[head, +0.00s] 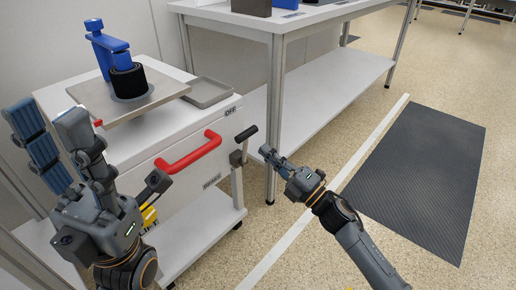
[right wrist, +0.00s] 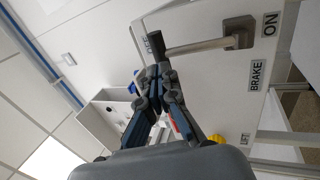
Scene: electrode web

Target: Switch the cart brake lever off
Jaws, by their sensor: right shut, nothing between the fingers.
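The brake lever (head: 246,134) is on the front right corner of the white cart (head: 190,145). Its black grip tilts upward from the bracket, towards the OFF label (head: 231,111). In the right wrist view, the lever's metal rod (right wrist: 200,45) runs from its bracket near the ON label (right wrist: 270,23) to the grip near the OFF label. My right gripper (head: 267,154) is shut and empty, just right of and below the grip, with a small gap in the head view. It also shows in the right wrist view (right wrist: 154,76). My left gripper (head: 50,125) is open and empty beside the cart's left side.
A red handle (head: 190,153) crosses the cart's front. A blue device with a black roll (head: 128,81) and a grey tray (head: 208,92) stand on top. A white table (head: 280,20) is behind. Open floor with a dark mat (head: 420,175) lies right.

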